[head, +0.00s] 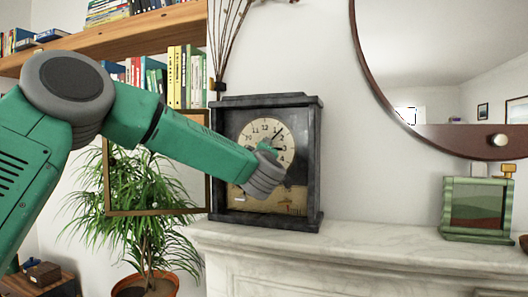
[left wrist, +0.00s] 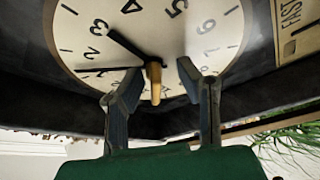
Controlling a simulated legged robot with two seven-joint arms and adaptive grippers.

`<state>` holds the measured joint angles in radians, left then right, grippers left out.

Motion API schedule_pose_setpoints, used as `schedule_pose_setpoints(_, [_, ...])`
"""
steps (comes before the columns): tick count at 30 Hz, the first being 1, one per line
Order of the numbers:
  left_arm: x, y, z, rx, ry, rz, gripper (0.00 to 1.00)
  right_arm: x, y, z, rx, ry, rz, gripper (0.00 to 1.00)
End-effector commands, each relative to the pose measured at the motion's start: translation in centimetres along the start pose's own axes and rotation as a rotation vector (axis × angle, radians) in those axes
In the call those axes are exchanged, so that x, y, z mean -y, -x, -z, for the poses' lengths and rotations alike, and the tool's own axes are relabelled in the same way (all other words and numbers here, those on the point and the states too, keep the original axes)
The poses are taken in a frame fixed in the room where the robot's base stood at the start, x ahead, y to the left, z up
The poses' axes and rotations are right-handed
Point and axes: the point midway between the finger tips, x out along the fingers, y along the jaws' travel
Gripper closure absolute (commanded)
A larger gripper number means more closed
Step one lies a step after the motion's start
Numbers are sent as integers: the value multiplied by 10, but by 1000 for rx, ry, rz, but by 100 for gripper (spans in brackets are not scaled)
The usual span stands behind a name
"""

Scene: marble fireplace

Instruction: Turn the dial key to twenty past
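The dark grey clock (head: 319,160) stands on the mantel, its round cream dial (head: 243,133) partly hidden by my left arm. My left gripper (head: 265,162) is in front of the dial. In the left wrist view the dial appears rotated; a thick black hand (left wrist: 127,44) points near the 3, and a thinner dark hand (left wrist: 95,70) points near the 2 to 1 side. A tan key-like peg (left wrist: 154,83) sticks out at the dial's centre. My gripper's two fingers (left wrist: 158,76) are apart on either side of it, with visible gaps. My right gripper is not in view.
A thin brown frame (head: 107,185) stands at the clock's left, with a plant (head: 150,245) seen through it. A green picture frame (head: 448,205) stands on the marble mantel (head: 360,240) at right. A round mirror (head: 440,80) hangs above. The mantel between clock and picture is clear.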

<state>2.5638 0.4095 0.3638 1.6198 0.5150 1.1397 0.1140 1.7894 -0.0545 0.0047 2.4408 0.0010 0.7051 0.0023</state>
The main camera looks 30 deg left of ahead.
Motion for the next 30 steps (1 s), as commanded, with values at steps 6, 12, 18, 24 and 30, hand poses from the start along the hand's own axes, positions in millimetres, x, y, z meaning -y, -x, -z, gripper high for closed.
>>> schedule_pose_setpoints(6, [-2, 0, 0, -1, 1, -5, 41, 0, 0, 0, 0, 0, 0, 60])
schedule_pose_setpoints(12, [-4, 1, 0, -1, 1, -7, 41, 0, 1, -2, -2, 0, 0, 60])
schedule_pose_setpoints(18, [-4, 27, 0, 2, 1, -7, 41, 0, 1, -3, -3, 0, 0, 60])
schedule_pose_setpoints(24, [-2, 71, 0, 3, 1, -7, 41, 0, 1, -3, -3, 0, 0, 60])
schedule_pose_setpoints(30, [0, 103, 0, 0, 2, -5, 41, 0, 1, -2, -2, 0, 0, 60])
